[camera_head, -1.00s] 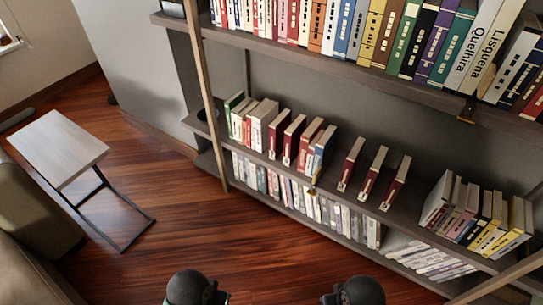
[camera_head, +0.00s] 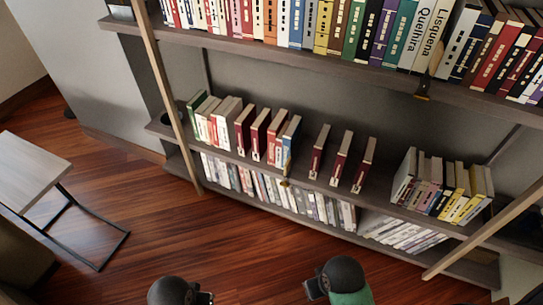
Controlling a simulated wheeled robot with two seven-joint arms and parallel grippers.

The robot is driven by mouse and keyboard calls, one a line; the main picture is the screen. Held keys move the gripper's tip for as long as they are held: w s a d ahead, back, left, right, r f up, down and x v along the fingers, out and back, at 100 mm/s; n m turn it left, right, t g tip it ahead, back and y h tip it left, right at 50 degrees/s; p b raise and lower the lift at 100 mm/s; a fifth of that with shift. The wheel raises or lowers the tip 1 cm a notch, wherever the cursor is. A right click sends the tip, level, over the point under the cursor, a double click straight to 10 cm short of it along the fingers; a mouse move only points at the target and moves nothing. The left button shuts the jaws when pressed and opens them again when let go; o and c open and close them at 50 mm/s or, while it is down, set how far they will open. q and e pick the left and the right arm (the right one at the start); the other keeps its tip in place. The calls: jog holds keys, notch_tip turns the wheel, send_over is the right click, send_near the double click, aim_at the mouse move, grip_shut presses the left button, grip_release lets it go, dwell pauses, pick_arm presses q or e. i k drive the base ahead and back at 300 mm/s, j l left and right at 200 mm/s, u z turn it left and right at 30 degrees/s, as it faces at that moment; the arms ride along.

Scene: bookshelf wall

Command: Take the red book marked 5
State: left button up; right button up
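Several dark red books stand upright on the middle shelf (camera_head: 300,176). Three are spaced apart near its centre: a left one (camera_head: 319,152), a middle one (camera_head: 342,159) and a right one (camera_head: 364,165). More dark red books (camera_head: 260,134) stand in the group to their left. Small pale marks show low on their spines, too small to read, so I cannot tell which is marked 5. My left gripper (camera_head: 205,298) and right gripper (camera_head: 314,288) are at the bottom edge, apart from the shelf and books. Their fingers are mostly hidden or cut off.
The upper shelf (camera_head: 300,58) is packed with books. White and yellow books (camera_head: 440,188) stand at the right of the middle shelf, and a full lower row is below. Slanted wooden posts (camera_head: 165,95) flank the shelves. A side table (camera_head: 30,168) stands left. The wooden floor (camera_head: 240,240) in front is clear.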

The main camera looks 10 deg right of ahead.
aim_at(365, 164)
jog(key=z, duration=1.05)
